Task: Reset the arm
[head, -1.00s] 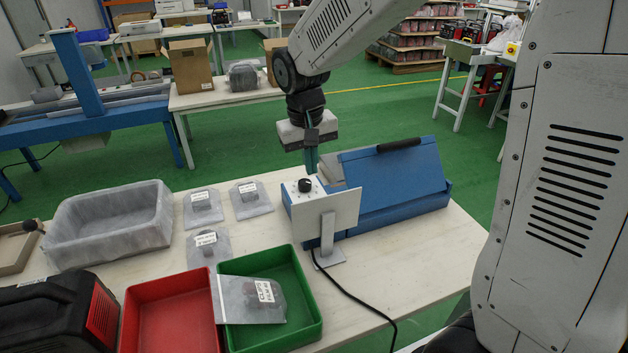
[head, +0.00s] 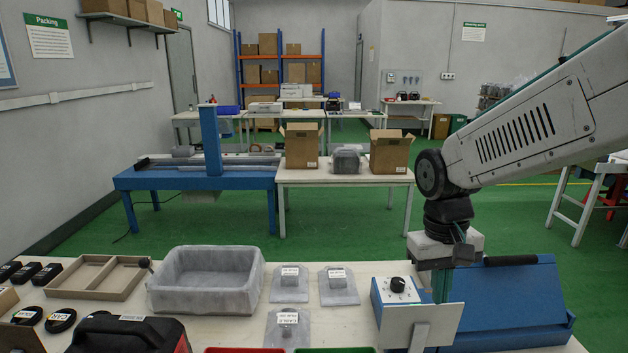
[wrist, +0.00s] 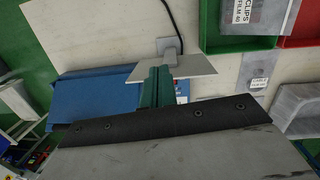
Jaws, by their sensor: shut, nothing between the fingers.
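My gripper (head: 442,285) is at the right of the head view, pointing down behind a small blue-and-white control box (head: 397,291) with a black knob. Its green fingers (wrist: 156,88) show in the wrist view, together and empty. From the head view I cannot tell whether the fingers touch the box or the white plate (head: 421,322) on a stand in front of it. The plate also shows in the wrist view (wrist: 195,68), just beyond the fingers. My arm reaches in from the right.
A blue case (head: 510,300) with a sloped lid stands right beside the gripper. A grey bin (head: 207,281), several bagged parts (head: 339,287) and a wooden tray (head: 130,279) lie on the white table. Green floor is open behind, before a bench with cardboard boxes (head: 301,146).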

